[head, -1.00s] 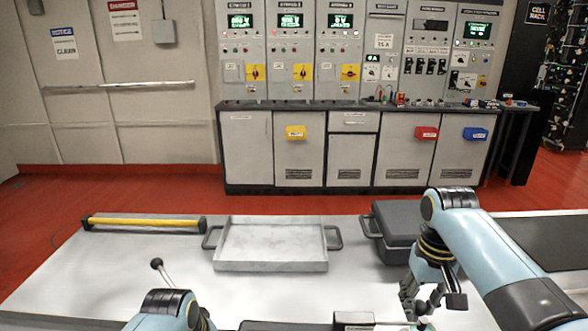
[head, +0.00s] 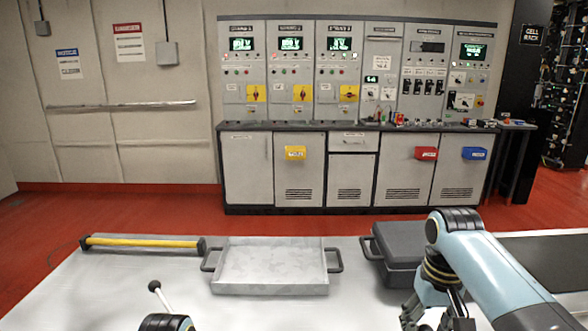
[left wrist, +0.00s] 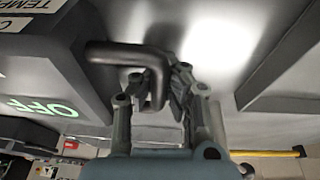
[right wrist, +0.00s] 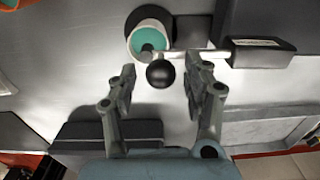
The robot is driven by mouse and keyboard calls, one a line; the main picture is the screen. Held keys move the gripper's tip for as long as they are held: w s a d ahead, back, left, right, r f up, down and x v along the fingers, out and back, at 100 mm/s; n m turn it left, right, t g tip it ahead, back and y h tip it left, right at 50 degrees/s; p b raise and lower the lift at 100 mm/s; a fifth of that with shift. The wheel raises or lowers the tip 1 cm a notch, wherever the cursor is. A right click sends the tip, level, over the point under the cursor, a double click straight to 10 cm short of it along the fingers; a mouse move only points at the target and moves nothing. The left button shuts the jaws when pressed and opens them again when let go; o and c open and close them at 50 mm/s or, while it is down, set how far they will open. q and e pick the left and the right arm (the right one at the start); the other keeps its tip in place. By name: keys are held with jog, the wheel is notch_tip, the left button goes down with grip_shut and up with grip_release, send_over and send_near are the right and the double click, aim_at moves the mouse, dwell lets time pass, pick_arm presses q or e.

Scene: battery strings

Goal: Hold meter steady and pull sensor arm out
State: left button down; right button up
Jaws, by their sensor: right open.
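The meter (left wrist: 70,75), a dark grey housing with a green "OFF" marking, shows at the left of the left wrist view. A black looped handle (left wrist: 125,54) sticks out from it. My left gripper (left wrist: 157,82) has its fingers closed around the handle's outer bar. In the right wrist view, a pale rod (right wrist: 205,57) runs from a dark labelled block (right wrist: 262,58) towards a white cup-like part with a teal inside (right wrist: 148,38). A black ball knob (right wrist: 160,73) sits beside them. My right gripper (right wrist: 160,90) is open, with the knob between or just beyond its fingertips. The head view cuts off the meter.
A shallow grey tray (head: 270,289) stands mid-table, with a yellow bar (head: 143,243) to its left. A dark grey case (head: 400,242) stands behind my right arm. A black-tipped rod (head: 156,288) rises near my left arm. Control cabinets (head: 290,165) line the back wall.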

aim_at(427, 325)
pick_arm(q)
jog(key=shift+w, duration=0.1)
jog(key=shift+d, duration=0.1)
pick_arm(e)
jog(key=shift+r, duration=3.5)
pick_arm(q)
jog(key=c, duration=1.4)
grip_release()
jog(key=shift+r, duration=0.1)
